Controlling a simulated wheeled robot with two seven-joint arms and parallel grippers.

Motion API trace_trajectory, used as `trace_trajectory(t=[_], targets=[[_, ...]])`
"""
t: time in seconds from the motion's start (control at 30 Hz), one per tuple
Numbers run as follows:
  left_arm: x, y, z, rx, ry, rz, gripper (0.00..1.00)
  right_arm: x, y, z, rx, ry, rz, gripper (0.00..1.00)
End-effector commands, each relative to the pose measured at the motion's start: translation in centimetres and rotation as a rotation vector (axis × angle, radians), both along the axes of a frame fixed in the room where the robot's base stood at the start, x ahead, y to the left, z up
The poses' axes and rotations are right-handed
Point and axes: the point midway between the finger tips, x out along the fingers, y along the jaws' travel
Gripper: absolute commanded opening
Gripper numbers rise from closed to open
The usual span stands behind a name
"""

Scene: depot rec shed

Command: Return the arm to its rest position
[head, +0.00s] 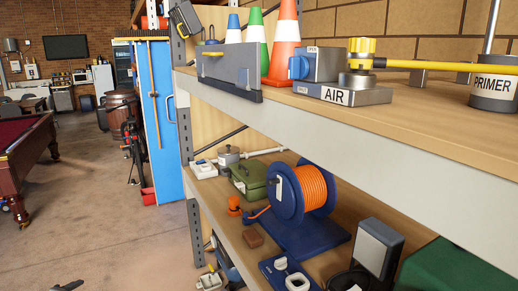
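A small dark shape (68,286) shows at the bottom left edge of the head view, over the floor. It looks like the tip of my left gripper, but most of it is cut off by the frame. I cannot tell if it is open or shut, and nothing is seen in it. My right gripper and arm are not in view.
A shelf rack fills the right side. Its upper shelf (420,132) holds a grey box (228,68), cones and a yellow-handled valve (362,52). The lower shelf holds an orange hose reel (287,196). A pool table (20,150) stands left. The floor (100,225) between is clear.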

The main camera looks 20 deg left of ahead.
Motion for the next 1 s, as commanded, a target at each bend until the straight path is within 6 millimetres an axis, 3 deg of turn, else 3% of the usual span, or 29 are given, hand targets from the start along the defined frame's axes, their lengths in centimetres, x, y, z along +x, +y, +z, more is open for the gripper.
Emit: trace_trajectory(t=[0.03, 0.2, 0.4, 0.5, 0.77, 1.0], targets=[[-3.0, 1.0, -1.7, -0.024, 0.025, 0.062, 0.57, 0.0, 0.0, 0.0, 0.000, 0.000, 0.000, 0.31], [-12.4, 4.4, -5.6, -0.097, 0.080, 0.288, 0.57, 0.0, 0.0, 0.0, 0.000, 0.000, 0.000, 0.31], [-23.5, 7.7, -8.2, -0.145, 0.120, 0.543, 0.57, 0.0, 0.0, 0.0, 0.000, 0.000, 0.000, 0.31], [-28.0, 8.9, -8.7, -0.154, 0.130, 0.644, 0.57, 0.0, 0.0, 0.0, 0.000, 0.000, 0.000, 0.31], [-37.6, 11.1, -8.9, -0.154, 0.143, 0.856, 0.57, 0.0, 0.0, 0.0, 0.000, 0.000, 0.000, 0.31], [-39.4, 4.4, -15.9, -0.254, 0.179, 0.879, 0.57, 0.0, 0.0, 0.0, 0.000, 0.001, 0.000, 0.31]])
